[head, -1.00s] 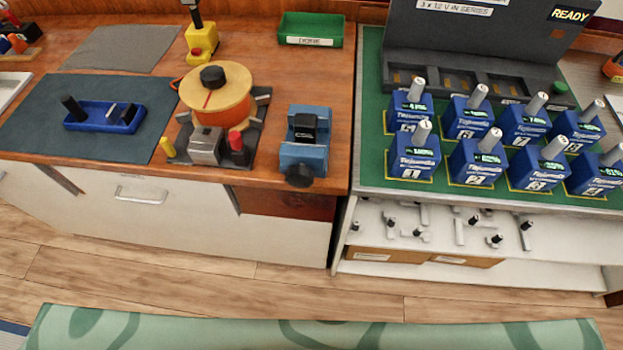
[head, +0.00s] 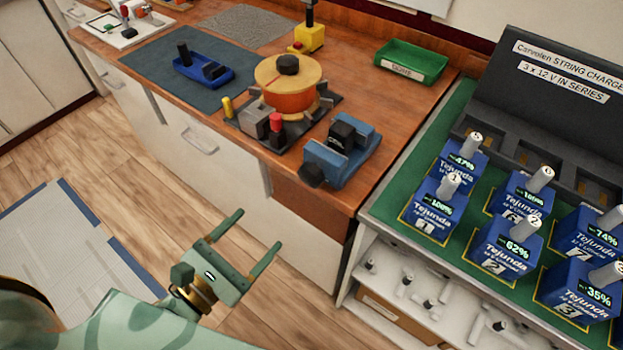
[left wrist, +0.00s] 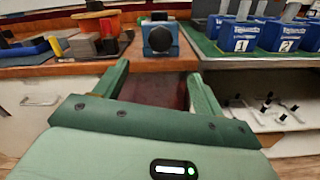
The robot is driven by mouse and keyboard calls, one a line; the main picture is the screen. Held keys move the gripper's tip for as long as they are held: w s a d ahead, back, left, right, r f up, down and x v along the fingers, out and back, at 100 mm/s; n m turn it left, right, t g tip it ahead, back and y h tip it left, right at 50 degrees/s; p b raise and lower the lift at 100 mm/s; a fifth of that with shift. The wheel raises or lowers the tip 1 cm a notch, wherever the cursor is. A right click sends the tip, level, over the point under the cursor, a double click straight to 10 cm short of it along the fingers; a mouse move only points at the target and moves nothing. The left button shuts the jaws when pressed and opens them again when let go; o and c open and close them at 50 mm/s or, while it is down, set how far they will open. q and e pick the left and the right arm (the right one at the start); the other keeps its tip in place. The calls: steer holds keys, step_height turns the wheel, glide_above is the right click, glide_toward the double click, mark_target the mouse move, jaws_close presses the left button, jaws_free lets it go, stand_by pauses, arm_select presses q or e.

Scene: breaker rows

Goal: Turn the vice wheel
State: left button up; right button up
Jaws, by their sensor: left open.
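A blue vice (head: 342,150) with a dark block in its jaws sits at the front right of the wooden bench. Its dark round wheel (head: 312,175) faces the bench's front edge. In the left wrist view the wheel (left wrist: 159,39) shows ahead, a little above the space between the fingers. My left gripper (head: 257,236) is open and empty. It is in front of the bench and below its top, apart from the wheel. My right gripper is not in view.
An orange spool (head: 289,85) on a dark base stands left of the vice. A green bin (head: 410,63) is behind it. Blue battery packs (head: 437,204) fill the green-topped shelf unit at right.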

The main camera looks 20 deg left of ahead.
mark_target(306, 180)
arm_select(q)
steer(key=p+x, duration=0.2)
steer(key=x, duration=1.4)
steer(key=shift+w+p, duration=0.2)
steer(key=shift+p, duration=0.15)
steer(key=shift+f, duration=0.1)
steer(key=shift+c, duration=0.3)
steer(key=c, duration=0.9)
